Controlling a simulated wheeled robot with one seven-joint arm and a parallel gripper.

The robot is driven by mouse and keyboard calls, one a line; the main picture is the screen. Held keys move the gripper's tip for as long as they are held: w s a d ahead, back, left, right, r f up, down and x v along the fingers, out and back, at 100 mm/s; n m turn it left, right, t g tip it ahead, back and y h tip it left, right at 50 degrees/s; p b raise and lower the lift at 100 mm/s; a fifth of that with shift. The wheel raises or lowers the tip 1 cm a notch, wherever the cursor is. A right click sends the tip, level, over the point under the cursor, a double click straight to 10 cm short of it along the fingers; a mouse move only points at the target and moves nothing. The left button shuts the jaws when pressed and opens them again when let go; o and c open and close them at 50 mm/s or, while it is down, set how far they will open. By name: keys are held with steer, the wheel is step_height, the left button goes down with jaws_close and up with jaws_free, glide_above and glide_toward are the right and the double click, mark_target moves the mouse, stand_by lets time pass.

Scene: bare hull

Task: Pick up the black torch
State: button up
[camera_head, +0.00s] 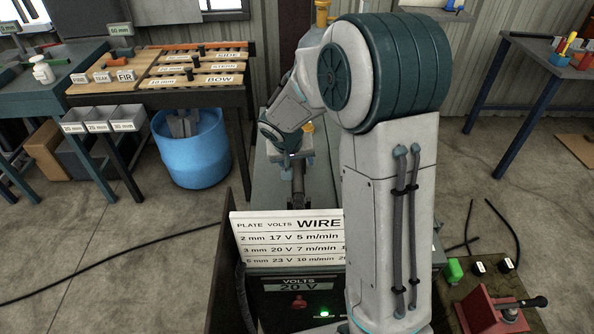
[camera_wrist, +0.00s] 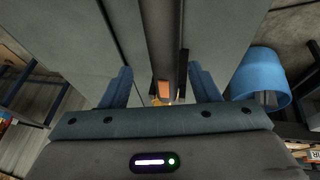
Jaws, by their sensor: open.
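A dark rod-shaped thing, which looks like the black torch (camera_head: 298,184), shows below my gripper (camera_head: 286,142) in the head view, behind the white chart. In the wrist view my gripper (camera_wrist: 160,76) is open, with one blue finger on each side. A long dark bar, which looks like the torch (camera_wrist: 164,35), runs from the top edge down between the fingers, with a copper-coloured patch at its near end. I see no finger clearly touching it. The head view does not show the fingertips clearly.
A white settings chart (camera_head: 285,238) stands above a welding machine (camera_head: 298,300) reading 20 V. A blue bin (camera_head: 192,155) stands left, by a workbench (camera_head: 160,92) with labelled boards. A red clamp-like thing (camera_head: 492,313) is at lower right. Cables lie on the open floor.

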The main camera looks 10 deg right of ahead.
mark_target(296, 166)
steer(key=shift+s+a+x, duration=0.15)
steer(key=shift+x, duration=0.95)
steer(key=shift+s+a+x, duration=0.1)
steer(key=shift+a+x, duration=0.05)
steer(key=shift+x, duration=1)
steer(key=shift+f, duration=0.15)
jaws_close()
step_height(296, 166, up, 18)
